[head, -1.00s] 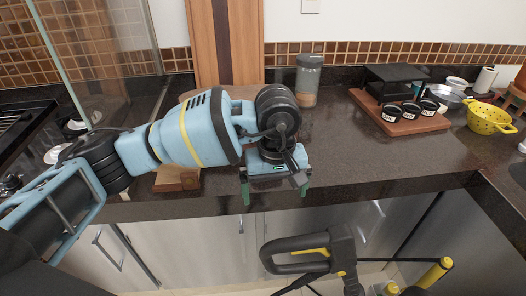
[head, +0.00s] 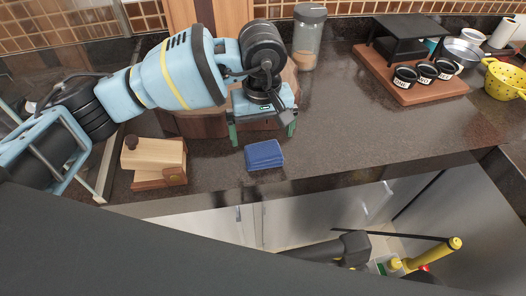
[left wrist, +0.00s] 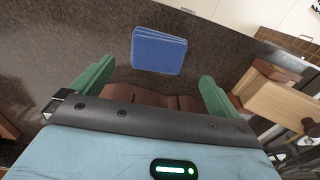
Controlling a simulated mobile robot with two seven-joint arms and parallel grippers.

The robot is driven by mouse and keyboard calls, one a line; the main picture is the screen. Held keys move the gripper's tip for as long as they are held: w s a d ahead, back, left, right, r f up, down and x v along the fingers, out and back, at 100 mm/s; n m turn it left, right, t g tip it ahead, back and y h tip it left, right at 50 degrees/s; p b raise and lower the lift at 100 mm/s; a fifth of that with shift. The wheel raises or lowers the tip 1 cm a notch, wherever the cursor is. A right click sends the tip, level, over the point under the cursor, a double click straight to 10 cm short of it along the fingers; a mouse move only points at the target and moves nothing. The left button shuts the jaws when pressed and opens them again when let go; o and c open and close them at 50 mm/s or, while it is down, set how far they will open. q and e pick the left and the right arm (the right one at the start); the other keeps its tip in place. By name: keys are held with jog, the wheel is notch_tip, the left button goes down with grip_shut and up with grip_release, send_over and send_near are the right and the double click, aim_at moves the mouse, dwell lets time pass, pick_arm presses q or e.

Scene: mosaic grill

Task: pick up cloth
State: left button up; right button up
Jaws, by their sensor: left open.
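A folded blue cloth (head: 264,155) lies flat on the dark countertop near its front edge in the head view. It also shows in the left wrist view (left wrist: 158,51), beyond the fingertips and between their lines. My left gripper (head: 262,138) has its green fingers spread apart and empty, just behind the cloth in the head view. The left wrist view shows both green fingers (left wrist: 153,85) wide apart with nothing between them. My right gripper is not in view.
A wooden box with a knob (head: 155,162) stands left of the cloth. A glass jar (head: 308,38) stands behind. A wooden tray (head: 405,94) with black cups and a yellow colander (head: 503,80) are at right. The counter right of the cloth is clear.

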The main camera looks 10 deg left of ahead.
aim_at(263, 150)
pick_arm(q)
jog(key=shift+w+f, duration=0.1)
jog(key=shift+f, duration=1.35)
notch_tip(263, 150, down, 3)
jog(key=shift+d+f+p, duration=0.1)
jog(key=shift+f+p, duration=0.1)
jog(key=shift+p, duration=0.2)
jog(key=shift+f, duration=0.35)
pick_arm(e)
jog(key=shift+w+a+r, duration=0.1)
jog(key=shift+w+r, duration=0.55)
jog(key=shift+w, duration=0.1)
